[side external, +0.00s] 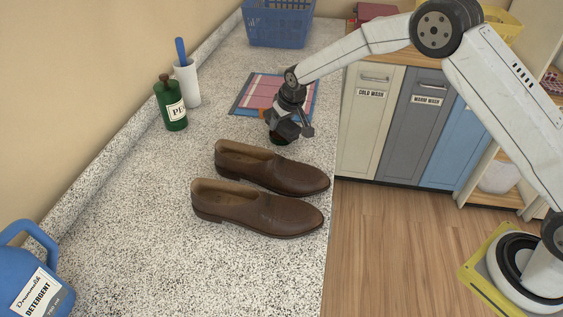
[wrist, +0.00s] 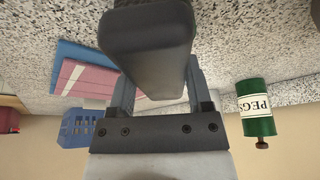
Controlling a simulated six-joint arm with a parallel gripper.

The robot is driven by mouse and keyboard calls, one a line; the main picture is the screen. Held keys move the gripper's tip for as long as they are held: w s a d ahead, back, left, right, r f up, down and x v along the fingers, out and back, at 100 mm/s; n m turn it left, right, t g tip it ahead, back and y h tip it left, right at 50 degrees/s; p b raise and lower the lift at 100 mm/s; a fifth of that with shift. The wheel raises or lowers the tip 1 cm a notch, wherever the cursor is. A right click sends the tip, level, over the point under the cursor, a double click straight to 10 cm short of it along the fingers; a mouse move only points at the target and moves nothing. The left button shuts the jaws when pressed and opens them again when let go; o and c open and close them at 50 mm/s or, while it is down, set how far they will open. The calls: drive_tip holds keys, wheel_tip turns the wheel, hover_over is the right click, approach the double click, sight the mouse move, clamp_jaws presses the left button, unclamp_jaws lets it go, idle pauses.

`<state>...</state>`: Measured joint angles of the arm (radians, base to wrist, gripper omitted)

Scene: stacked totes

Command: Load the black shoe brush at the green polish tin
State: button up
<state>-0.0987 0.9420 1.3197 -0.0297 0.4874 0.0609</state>
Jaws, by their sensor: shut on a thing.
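My gripper (side external: 290,112) is low over the counter, just beyond the brown shoes in the side view. It is shut on the black shoe brush (wrist: 148,38), which fills the top middle of the wrist view between the two fingers. In the side view the brush is a dark block (side external: 285,129) under the gripper. Directly below it is a small dark round shape with a green edge, apparently the green polish tin (side external: 279,141). The brush and gripper mostly hide it, and I cannot tell whether they touch.
Two brown shoes (side external: 258,209) lie in front of the gripper. A pink-and-blue cloth (side external: 255,92) lies behind it.

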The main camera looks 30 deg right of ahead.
sight(287, 120)
drive_tip(key=shift+f, duration=0.55)
idle(1.4)
drive_tip(key=shift+r, duration=3.55)
drive_tip(key=shift+s+d, duration=0.35)
drive_tip(key=shift+s, duration=0.4)
drive_tip(key=s+d+f, duration=0.1)
drive_tip(key=s+d, duration=0.1)
drive_tip(key=s, duration=0.8)
drive_tip(key=s+d, duration=0.3)
drive_tip(key=s, duration=0.8)
drive_tip(key=shift+s+f+m, duration=0.2)
drive_tip(key=shift+f+m, duration=0.15)
drive_tip(key=shift+m, duration=0.05)
